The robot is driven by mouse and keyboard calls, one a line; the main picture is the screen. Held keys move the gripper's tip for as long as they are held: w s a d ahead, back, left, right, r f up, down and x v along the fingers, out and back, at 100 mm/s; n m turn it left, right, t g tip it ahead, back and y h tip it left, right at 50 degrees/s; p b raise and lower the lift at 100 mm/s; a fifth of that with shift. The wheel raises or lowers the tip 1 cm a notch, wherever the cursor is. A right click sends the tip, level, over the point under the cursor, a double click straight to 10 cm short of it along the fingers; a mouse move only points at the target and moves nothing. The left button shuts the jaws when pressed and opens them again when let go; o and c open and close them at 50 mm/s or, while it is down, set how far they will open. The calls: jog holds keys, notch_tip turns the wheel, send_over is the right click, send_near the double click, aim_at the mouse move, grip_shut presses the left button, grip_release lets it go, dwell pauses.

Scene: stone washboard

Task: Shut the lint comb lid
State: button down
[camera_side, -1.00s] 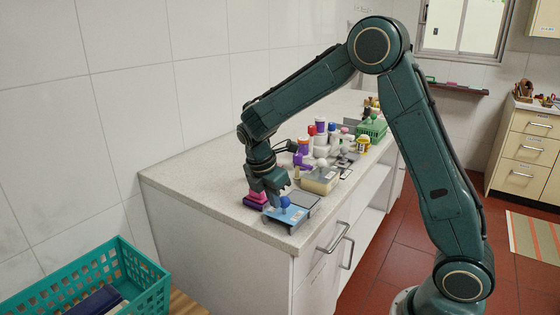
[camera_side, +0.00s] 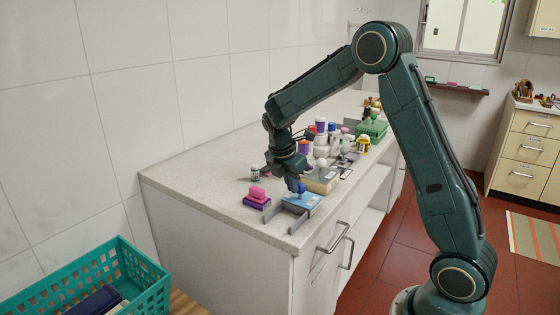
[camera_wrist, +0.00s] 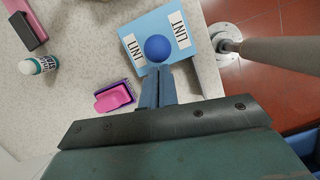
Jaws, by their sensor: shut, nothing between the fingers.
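The lint comb lid (camera_side: 303,200) is a light blue panel with a round blue knob (camera_side: 301,188) on it. It sits toward the far right of its grey base (camera_side: 284,219), whose near-left part shows bare in the side view. In the wrist view the lid (camera_wrist: 178,22) carries two LINT labels, with the knob (camera_wrist: 157,48) between them. My gripper (camera_wrist: 156,74) is shut and empty, its fingertips right at the knob's near side in that view. Whether they touch the knob is hard to tell. In the side view my gripper (camera_side: 295,187) is low beside the knob.
A pink and purple brush (camera_side: 257,196) lies on the counter (camera_side: 200,180) left of the lid. Several bottles and a cream box (camera_side: 322,184) crowd the counter beyond. The counter's front edge is close to the base.

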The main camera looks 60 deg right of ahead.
jog(key=shift+d, duration=0.4)
jog(key=shift+a, duration=0.15)
jog(key=w+a+r, duration=0.1)
jog(key=a+r, duration=0.6)
jog(key=r, duration=0.3)
jog(key=shift+w+a+r, duration=0.15)
jog(key=shift+w+r, duration=0.05)
jog(key=s+a+r+m+t+y, duration=0.1)
jog(key=s+a+r+m+t, duration=0.2)
jog(key=s, duration=0.4)
jog(key=s+a+r+m+t, duration=0.1)
jog(key=s+r+m, duration=0.3)
jog(key=s+m, duration=0.15)
jog(key=s+a+f+m+t+y, duration=0.1)
jog(key=s+a+m, duration=0.1)
jog(key=s, duration=0.4)
jog(key=s+a+f+m+t+y, duration=0.1)
jog(key=s+a+f+m, duration=0.1)
jog(key=s+m, duration=0.3)
jog(key=shift+s+a, duration=0.7)
jog(key=shift+s, duration=0.5)
